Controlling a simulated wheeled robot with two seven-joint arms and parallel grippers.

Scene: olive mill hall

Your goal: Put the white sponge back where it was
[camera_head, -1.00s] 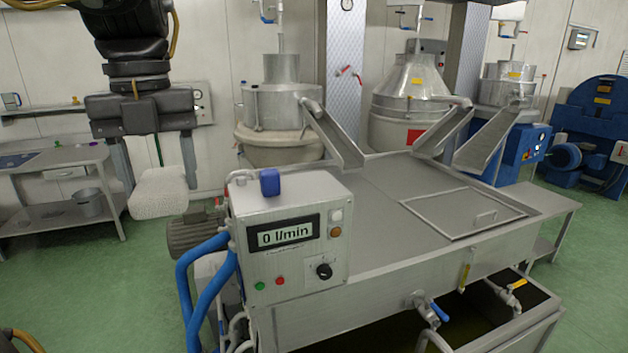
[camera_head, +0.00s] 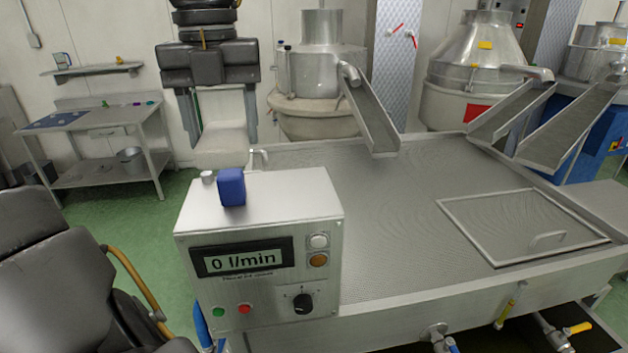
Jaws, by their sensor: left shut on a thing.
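The white sponge (camera_head: 222,146) hangs between the fingers of my left gripper (camera_head: 220,128), at the upper left of the head view. The gripper points down and is shut on the sponge. The sponge shows behind the control box of the steel machine, and its lower edge lies close to the box's top edge in the picture. I cannot tell whether it touches anything below. My right gripper is not in view.
A blue block (camera_head: 231,187) and a small white knob stand on the control box (camera_head: 190,232), whose display reads 0 l/min. The flat steel machine top (camera_head: 400,210) has a hatch (camera_head: 520,225) and chutes. A steel side table (camera_head: 95,120) stands at the left. Green floor is free between.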

